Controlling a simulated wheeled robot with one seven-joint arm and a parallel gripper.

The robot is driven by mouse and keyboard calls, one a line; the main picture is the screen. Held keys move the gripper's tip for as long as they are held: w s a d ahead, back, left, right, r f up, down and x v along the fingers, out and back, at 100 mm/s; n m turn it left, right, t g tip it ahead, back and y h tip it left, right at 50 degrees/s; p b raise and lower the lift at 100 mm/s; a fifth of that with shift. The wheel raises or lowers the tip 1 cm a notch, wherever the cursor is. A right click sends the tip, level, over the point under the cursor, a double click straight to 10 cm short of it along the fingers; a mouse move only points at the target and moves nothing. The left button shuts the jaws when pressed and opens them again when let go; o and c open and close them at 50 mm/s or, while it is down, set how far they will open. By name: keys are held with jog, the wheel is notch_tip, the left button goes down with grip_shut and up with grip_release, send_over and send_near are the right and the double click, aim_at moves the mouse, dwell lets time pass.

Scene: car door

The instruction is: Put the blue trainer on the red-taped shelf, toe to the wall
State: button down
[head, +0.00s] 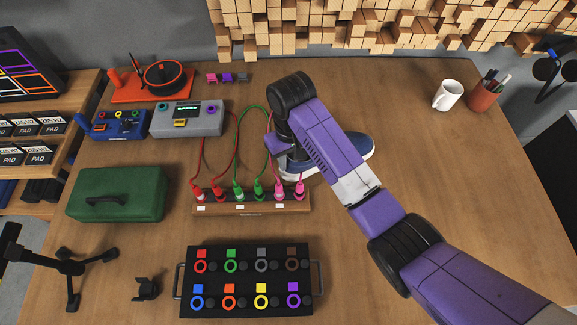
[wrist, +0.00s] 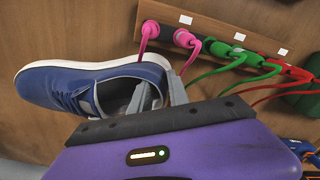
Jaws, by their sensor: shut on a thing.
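The blue trainer (head: 363,146) with a white sole is at the table's middle, largely hidden behind my arm in the head view. In the wrist view the trainer (wrist: 52,86) lies with its toe to the left and its opening towards my gripper (wrist: 160,92). My gripper's grey fingers are shut on the trainer at the collar near its heel. The fingertips are hidden in the head view. I cannot tell whether the sole touches the table. I cannot make out a red-taped shelf in either view.
A cable strip (head: 250,208) with upright red, green and pink leads stands close beside the trainer. A green case (head: 117,193), a button box (head: 246,281) and a grey device (head: 188,119) lie leftward. A mug (head: 447,96) and pen cup (head: 484,95) stand far right. Wooden shelves (head: 50,135) are at left.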

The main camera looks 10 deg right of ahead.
aim_at(288, 168)
jog(key=shift+f, duration=2.1)
jog(key=c, duration=1.3)
grip_release()
jog(key=shift+o, duration=0.2)
